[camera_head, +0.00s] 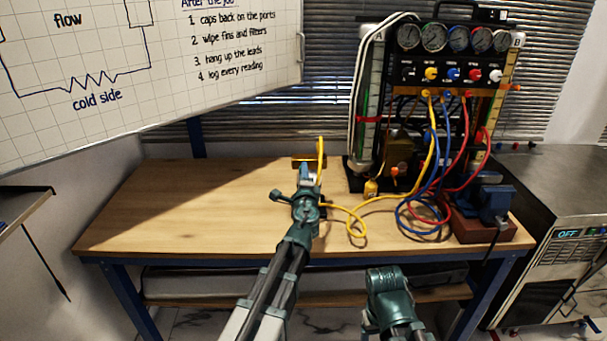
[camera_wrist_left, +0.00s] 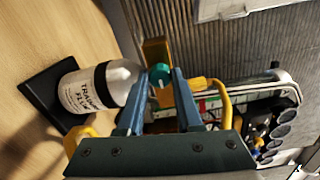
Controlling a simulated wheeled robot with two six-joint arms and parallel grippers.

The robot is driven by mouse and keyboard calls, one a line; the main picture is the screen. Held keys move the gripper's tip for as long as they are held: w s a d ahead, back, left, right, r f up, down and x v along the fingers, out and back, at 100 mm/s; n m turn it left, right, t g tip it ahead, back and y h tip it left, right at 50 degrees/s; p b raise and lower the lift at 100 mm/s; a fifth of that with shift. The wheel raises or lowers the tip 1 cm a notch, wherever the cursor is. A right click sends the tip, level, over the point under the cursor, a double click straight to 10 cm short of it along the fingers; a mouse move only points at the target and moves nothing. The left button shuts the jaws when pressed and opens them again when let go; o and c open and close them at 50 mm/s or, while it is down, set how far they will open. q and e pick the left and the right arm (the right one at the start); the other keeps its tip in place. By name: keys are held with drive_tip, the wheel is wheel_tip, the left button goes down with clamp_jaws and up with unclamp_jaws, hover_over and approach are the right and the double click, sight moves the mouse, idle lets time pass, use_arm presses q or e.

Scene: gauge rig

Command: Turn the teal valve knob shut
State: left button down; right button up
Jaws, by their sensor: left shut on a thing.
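The teal valve knob (camera_wrist_left: 159,75) sits on a brass-coloured body (camera_wrist_left: 156,50) in the left wrist view. My left gripper (camera_wrist_left: 160,78) has its two blue fingers shut on the knob, one on each side. In the head view, my left gripper (camera_head: 306,176) reaches over the bench to the brass-coloured piece (camera_head: 302,162); the gripper hides the knob there. A yellow hose (camera_wrist_left: 224,105) runs beside the fingers. My right arm (camera_head: 388,290) shows at the bottom of the head view, below the bench's front edge; its fingertips cannot be made out.
A bottle of training fluid (camera_wrist_left: 95,88) stands on a black base (camera_wrist_left: 38,108) close to my left fingers. The gauge rig (camera_head: 450,70) stands right of centre with yellow, blue and red hoses. A blue vise (camera_head: 488,202) stands at the right. The bench's left part (camera_head: 190,205) is clear.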

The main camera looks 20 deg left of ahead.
idle(0.5)
use_arm(q)
drive_tip(key=c, duration=0.6)
unclamp_jaws()
drive_tip(key=shift+o, duration=0.2)
